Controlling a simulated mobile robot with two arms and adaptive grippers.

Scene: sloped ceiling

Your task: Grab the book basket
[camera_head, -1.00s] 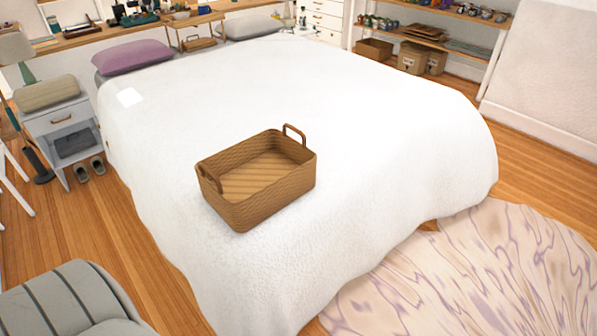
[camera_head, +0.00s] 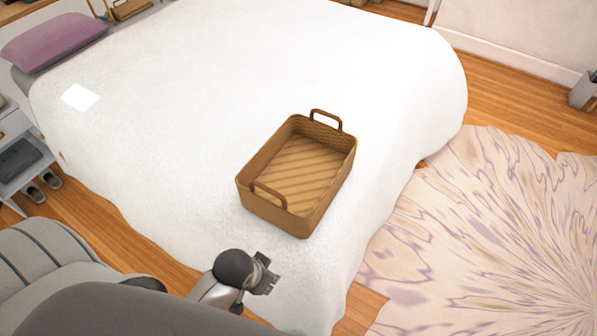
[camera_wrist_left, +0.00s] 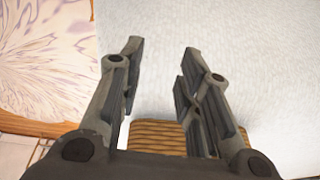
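The book basket (camera_head: 297,172) is an empty brown woven basket with a handle at each end. It sits upright on the white bed (camera_head: 215,95), near the bed's front end. My left gripper (camera_head: 266,275) is at the bottom of the head view, in front of the basket's near handle and apart from it. In the left wrist view my left gripper (camera_wrist_left: 164,55) has its fingers spread, with nothing between the tips. Part of the basket (camera_wrist_left: 158,136) shows there at the bottom, behind the gripper's base. My right gripper is not in view.
A grey padded seat (camera_head: 45,260) stands at the lower left, close to my left arm. A purple pillow (camera_head: 55,40) and a white square patch (camera_head: 80,97) lie on the bed. A patterned rug (camera_head: 480,230) covers the floor on the right. The bed around the basket is clear.

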